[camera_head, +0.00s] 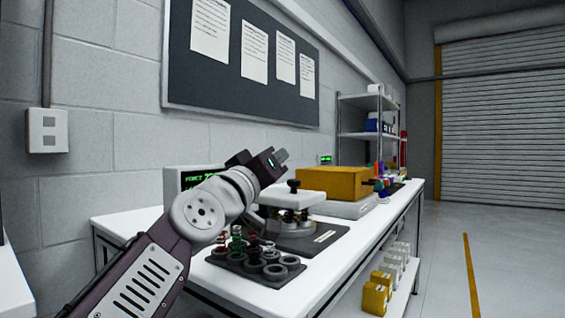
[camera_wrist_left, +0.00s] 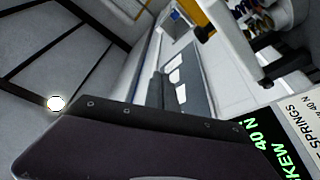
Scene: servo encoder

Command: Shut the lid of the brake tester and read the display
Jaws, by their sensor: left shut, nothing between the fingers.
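A yellow box-shaped cover (camera_head: 332,182) lies level over a grey base (camera_head: 345,208) on the bench; I take it for the brake tester with its lid down. A small green display (camera_head: 326,160) shows behind it, too small to read. My left gripper (camera_head: 282,155) is shut and empty, raised in front of the yellow cover and to its left in the picture, apart from it. My right gripper is not in view.
A display box (camera_head: 174,187) reading "FORCE" stands behind my left arm. Nearer are a white-topped press (camera_head: 290,198) with a black knob and a dark tray (camera_head: 233,263) of springs and rings. A shelf rack (camera_head: 365,135) stands beyond. The bench's front right strip is clear.

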